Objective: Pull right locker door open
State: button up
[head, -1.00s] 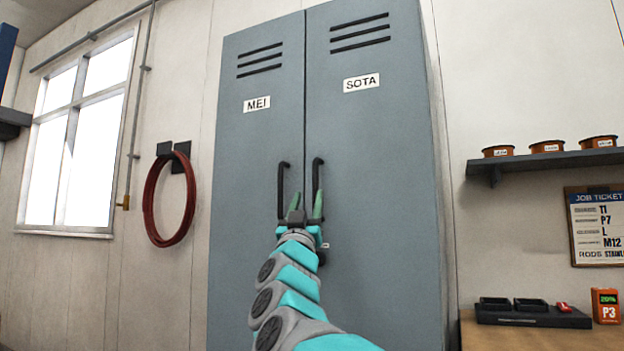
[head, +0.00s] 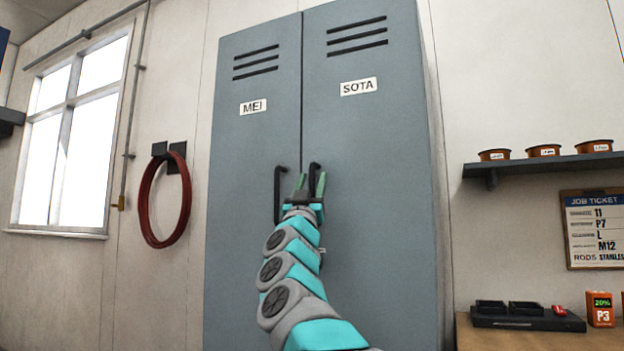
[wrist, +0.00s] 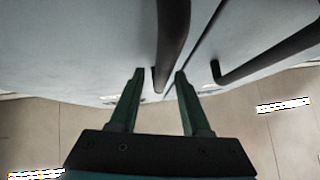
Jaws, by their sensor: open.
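The grey right locker door (head: 375,200), labelled SOTA, is shut and level with the left door (head: 240,180), labelled MEI. The right door's black handle (head: 314,167) is mostly hidden behind my gripper (head: 310,182). The gripper is open, its green fingers pointing up at the handle. The wrist view seems upside down. There the right handle (wrist: 172,35) runs between the two fingertips (wrist: 160,73), and the left door's handle (wrist: 270,50) lies beyond the seam, outside the fingers. I cannot tell whether either finger touches the handle.
The left handle (head: 279,195) stands close beside my gripper. A red hose coil (head: 147,203) hangs on the wall at left. At right are a shelf (head: 545,164) with several tubs, a job ticket board (head: 596,228) and a bench (head: 470,335) with a black tray (head: 525,320).

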jog(key=shift+w+r, duration=0.1)
jog(key=shift+w, duration=0.05)
grip_shut()
dwell(0.4)
dwell(1.1)
